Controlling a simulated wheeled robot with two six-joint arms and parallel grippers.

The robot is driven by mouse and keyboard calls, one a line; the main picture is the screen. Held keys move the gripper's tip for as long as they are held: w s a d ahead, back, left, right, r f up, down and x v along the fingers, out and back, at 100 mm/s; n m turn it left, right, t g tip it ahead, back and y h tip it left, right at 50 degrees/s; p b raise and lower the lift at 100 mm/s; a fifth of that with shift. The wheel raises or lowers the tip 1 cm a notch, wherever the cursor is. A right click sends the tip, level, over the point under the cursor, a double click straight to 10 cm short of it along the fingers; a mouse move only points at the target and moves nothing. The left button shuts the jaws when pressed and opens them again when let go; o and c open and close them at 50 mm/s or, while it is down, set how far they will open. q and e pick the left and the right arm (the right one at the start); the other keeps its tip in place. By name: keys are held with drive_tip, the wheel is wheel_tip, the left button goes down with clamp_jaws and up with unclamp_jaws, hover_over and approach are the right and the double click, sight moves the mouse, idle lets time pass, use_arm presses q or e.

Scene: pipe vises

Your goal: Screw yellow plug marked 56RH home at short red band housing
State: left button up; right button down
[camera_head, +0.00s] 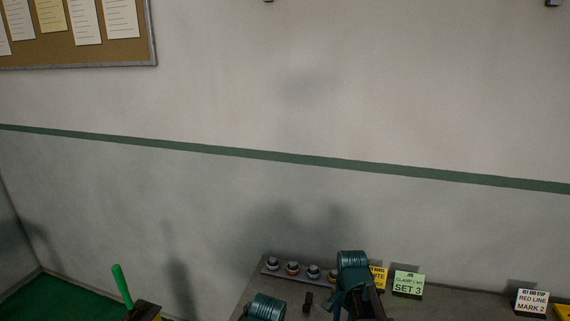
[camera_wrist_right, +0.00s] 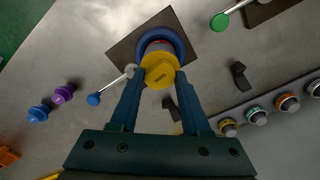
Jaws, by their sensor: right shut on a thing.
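In the right wrist view my right gripper (camera_wrist_right: 159,77) is shut on a yellow plug (camera_wrist_right: 160,66), one teal finger on each side. Any marking on the plug's face is too small to read. Just beyond the plug is a housing with a red band (camera_wrist_right: 158,44), inside a blue ring-shaped vise (camera_wrist_right: 180,42) on a dark square plate. The plug covers the housing's mouth and is lined up with it; how deep it sits cannot be told. My left gripper is not in view.
A rack (camera_wrist_right: 262,112) holds several banded plugs at right; the rack also shows in the head view (camera_head: 289,275). A green-knobbed lever (camera_wrist_right: 219,22) is at upper right. Purple (camera_wrist_right: 62,94) and blue (camera_wrist_right: 38,113) pieces lie left. Sign cards, including SET 3 (camera_head: 408,284), stand along the back.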

drive_tip(key=m, duration=0.5)
drive_tip(key=shift+m, duration=0.3)
drive_tip(key=shift+c, duration=1.4)
unclamp_jaws()
wheel_tip(320, 180, up, 14)
drive_tip(key=p, duration=1.4)
drive_tip(key=s+a+f+n+b, duration=0.4)
drive_tip(key=s+n, duration=0.3)
drive_tip(key=n, duration=0.3)
drive_tip(key=s+a+f+n+h+b, duration=0.1)
drive_tip(key=s+a+f+n+b, duration=0.4)
drive_tip(key=n, duration=0.5)
drive_tip(key=shift+s+a+f+b, duration=0.35)
drive_tip(key=shift+s+a, duration=0.35)
drive_tip(key=shift+s, duration=0.45)
